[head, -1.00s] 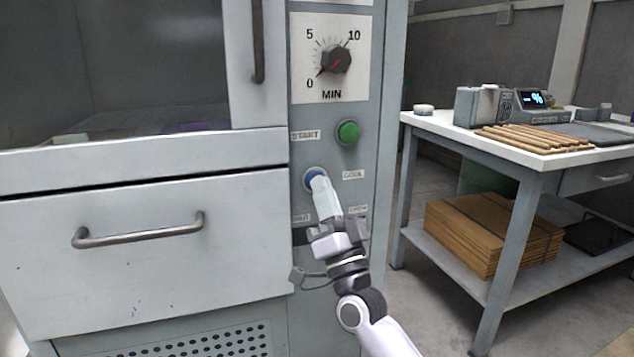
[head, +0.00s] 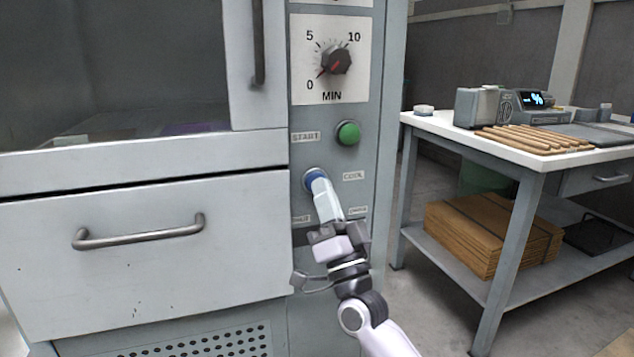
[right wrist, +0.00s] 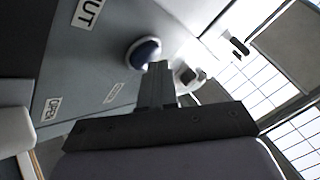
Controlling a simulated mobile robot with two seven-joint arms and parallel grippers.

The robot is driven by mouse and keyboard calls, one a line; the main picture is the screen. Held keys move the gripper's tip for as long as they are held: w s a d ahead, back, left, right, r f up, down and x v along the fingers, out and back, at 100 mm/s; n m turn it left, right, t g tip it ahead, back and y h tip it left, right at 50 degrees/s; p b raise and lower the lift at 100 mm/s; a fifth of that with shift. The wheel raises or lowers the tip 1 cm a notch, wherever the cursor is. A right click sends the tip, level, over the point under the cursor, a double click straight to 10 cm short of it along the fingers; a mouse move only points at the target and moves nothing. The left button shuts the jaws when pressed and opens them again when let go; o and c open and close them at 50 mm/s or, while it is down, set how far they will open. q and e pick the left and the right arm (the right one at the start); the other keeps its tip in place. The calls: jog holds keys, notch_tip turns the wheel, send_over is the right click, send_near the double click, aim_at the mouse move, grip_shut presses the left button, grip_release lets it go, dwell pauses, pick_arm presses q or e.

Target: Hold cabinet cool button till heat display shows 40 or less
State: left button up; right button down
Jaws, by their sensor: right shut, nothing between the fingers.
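The blue cool button (head: 311,180) sits in a pale ring on the grey cabinet's control panel, left of the COOL label (head: 353,176). It also shows in the right wrist view (right wrist: 146,51). My right gripper (head: 318,178) is shut with nothing in it. Its fingertips overlap the button's lower right part in the head view and lie close by its edge in the wrist view; I cannot tell whether they touch or press it. No heat display on the cabinet is in view. My left gripper is not in view.
A green START button (head: 348,132) and a timer dial (head: 336,60) are above. A drawer handle (head: 138,232) juts out at left. At right, a workbench (head: 520,160) holds wooden rods (head: 530,140) and a device with a small lit display (head: 538,99) that seems to read 96.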

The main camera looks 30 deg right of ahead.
jog(key=shift+s+a, duration=0.15)
jog(key=shift+s, duration=0.45)
jog(key=shift+s+p, duration=0.1)
jog(key=shift+p, duration=0.25)
jog(key=s+p, duration=0.1)
jog(key=s, duration=0.1)
jog(key=s+a, duration=0.1)
jog(key=s, duration=0.1)
jog(key=shift+s+a+p, duration=0.1)
jog(key=shift+s+p, duration=0.25)
jog(key=shift+p, duration=0.05)
